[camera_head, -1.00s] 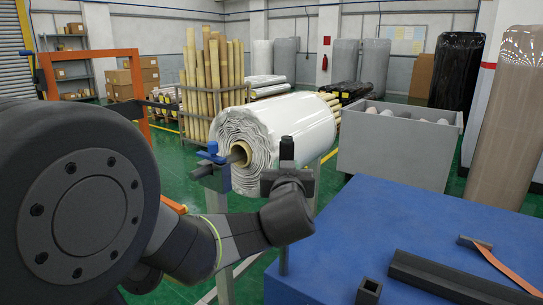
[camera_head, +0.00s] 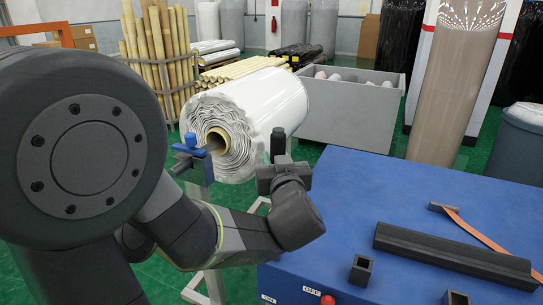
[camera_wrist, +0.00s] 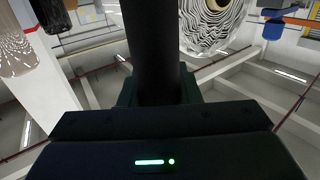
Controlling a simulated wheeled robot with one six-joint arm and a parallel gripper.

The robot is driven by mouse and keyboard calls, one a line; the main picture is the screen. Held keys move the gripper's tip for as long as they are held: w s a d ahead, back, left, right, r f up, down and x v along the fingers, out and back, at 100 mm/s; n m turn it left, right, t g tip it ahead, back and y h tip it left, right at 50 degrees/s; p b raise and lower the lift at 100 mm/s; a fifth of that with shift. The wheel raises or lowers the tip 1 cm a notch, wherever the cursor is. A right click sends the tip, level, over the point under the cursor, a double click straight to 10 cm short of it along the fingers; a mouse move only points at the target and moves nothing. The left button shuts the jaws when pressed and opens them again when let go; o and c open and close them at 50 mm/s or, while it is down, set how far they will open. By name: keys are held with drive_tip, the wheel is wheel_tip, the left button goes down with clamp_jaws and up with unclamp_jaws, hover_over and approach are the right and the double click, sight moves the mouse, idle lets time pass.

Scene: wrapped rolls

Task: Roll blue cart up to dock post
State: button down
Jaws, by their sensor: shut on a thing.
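The blue cart (camera_head: 390,189) has a flat blue top and fills the lower right of the head view. My gripper (camera_head: 279,165) is at the cart's left side, shut on an upright dark post that I take as the cart's handle (camera_head: 278,145). In the wrist view a dark upright bar (camera_wrist: 152,50) rises from between my jaws (camera_wrist: 155,95). The post's lower part is hidden behind my wrist. I cannot tell which thing is the dock post.
A large white wrapped roll (camera_head: 255,115) rests on a stand with a blue clamp (camera_head: 190,143), just beyond my gripper. A grey bin (camera_head: 350,112) stands behind the cart. A long dark bar (camera_head: 455,255) and an orange strap (camera_head: 475,231) lie on the cart top. Green floor shows between them.

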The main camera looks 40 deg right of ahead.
drive_tip(key=shift+s+d, duration=0.1)
drive_tip(key=c, duration=1.5)
unclamp_jaws()
drive_tip(key=o, duration=0.4)
drive_tip(key=shift+s+d, duration=0.1)
drive_tip(key=shift+s, duration=0.1)
drive_tip(key=shift+o, duration=0.2)
drive_tip(key=p+v, duration=0.1)
drive_tip(key=v, duration=1.2)
drive_tip(key=shift+s+a, duration=0.25)
drive_tip(key=shift+a, duration=0.1)
drive_tip(key=b+x, duration=0.1)
drive_tip(key=x, duration=1.2)
drive_tip(key=shift+w, duration=0.1)
drive_tip(key=shift+w+d, duration=0.3)
